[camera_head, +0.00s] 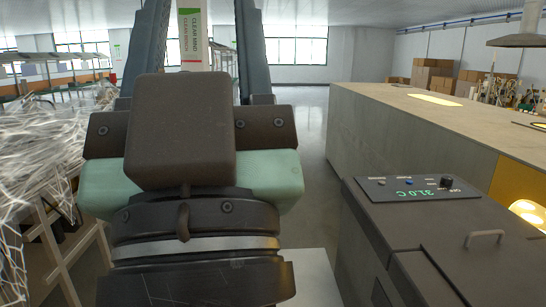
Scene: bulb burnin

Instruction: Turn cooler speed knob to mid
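The cooler (440,222) is a dark grey box at the lower right with a handle on its lid. Its black control panel (397,196) shows a green readout of 31.0 C. A small black round knob (447,182) stands at the panel's right end; its pointer and marks are too small to read. A blue button (409,181) and a pale button sit left of it. My arm fills the left and middle of the view, well left of the panel. My gripper's fingers do not show.
A long grey-brown bench (430,125) with a lit opening runs behind the cooler. A heap of pale crumpled material (35,150) lies on a rack at the left. Cardboard boxes (432,75) stand at the back right. Bare floor (308,150) shows between my arm and the bench.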

